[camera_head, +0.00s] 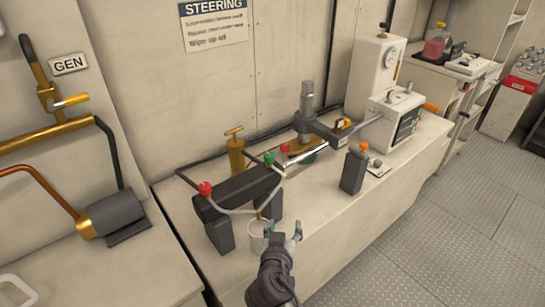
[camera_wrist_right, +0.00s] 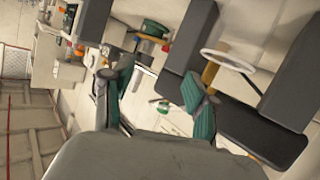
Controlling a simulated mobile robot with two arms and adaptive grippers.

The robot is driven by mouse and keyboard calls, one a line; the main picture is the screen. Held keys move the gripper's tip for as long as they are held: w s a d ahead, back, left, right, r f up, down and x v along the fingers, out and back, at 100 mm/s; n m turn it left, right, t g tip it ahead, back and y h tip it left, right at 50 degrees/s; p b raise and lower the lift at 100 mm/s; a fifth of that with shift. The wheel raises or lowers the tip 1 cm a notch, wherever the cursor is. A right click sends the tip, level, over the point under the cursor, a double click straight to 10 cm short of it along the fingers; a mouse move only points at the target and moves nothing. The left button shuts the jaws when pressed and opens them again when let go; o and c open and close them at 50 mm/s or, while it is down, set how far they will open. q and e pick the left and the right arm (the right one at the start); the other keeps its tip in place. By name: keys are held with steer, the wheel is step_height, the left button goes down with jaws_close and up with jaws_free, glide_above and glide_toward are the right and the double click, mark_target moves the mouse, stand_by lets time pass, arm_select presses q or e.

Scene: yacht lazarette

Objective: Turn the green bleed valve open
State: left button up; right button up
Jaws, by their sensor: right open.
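The green bleed valve (camera_head: 269,158) is a small green knob on the dark cylinder assembly (camera_head: 240,188) on the bench, in the head view. A pale hose runs near it. My right gripper (camera_head: 283,235) is open and empty, in front of and below the green valve, apart from it. It is beside a clear cup (camera_head: 259,236) standing by the cylinder. In the right wrist view its two green-padded fingers (camera_wrist_right: 152,98) are spread with nothing between them. I cannot tell for sure which green part in that view is the valve. My left gripper is not in view.
Red knobs (camera_head: 205,189) and (camera_head: 284,147) flank the green one. A brass pump (camera_head: 236,150) stands behind. A dark block with an orange top (camera_head: 353,170) and a white box with a screen (camera_head: 396,120) are to the right. The bench front is mostly clear.

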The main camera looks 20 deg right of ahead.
mark_target(268, 160)
steer(key=w+a+r+t+h, duration=0.1)
steer(key=w+a+r+t, duration=0.35)
steer(key=r, duration=0.45)
steer(key=shift+m+g, duration=0.35)
steer(key=shift+m, duration=0.05)
steer(key=p+x, duration=0.4)
steer(key=x, duration=0.9)
steer(key=shift+w+d+f, duration=0.1)
steer(key=shift+w+d, duration=0.05)
steer(key=shift+w, duration=0.2)
jaws_close()
